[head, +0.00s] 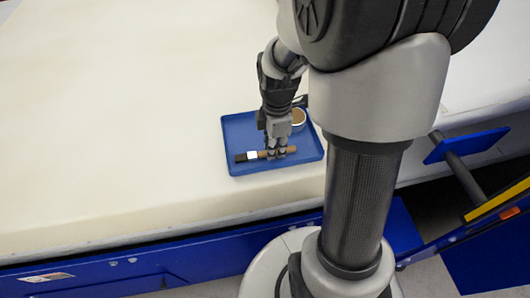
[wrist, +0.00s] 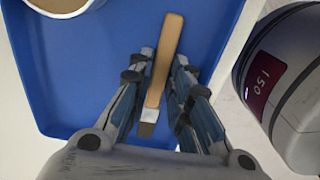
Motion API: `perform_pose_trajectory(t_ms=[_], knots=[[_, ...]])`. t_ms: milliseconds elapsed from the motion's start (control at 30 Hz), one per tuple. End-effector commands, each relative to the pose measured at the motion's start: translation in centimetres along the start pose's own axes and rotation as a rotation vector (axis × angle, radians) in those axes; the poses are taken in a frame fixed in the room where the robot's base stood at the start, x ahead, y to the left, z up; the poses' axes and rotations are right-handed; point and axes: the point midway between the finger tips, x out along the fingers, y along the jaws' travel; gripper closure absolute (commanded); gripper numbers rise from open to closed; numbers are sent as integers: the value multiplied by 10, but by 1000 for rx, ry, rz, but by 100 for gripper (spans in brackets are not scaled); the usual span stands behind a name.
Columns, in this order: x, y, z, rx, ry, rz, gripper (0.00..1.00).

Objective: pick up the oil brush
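The oil brush (head: 252,155) lies flat near the front of the blue tray (head: 237,127), with dark bristles at left, a white band and a brown handle at right. My gripper (head: 277,154) points down over the handle. In the wrist view the wooden handle (wrist: 167,50) runs between the two fingertips (wrist: 164,62), with one finger on each side.
A round white cup (head: 299,117) with brownish contents stands at the tray's right side and shows at top left in the wrist view (wrist: 62,6). The pale table (head: 120,110) is clear to the left. My own body stands at the right of the tray.

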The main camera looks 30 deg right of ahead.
Motion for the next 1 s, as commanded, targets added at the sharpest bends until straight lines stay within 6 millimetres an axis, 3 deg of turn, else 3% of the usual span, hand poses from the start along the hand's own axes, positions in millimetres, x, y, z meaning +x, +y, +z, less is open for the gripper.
perform_pose_trajectory(t_ms=[233,633,767,1000], knots=[[0,0,0,0,0,0,100],[-9,0,0,0,0,2,100],[-32,1,0,0,0,3,100],[-102,1,0,0,0,6,100]])
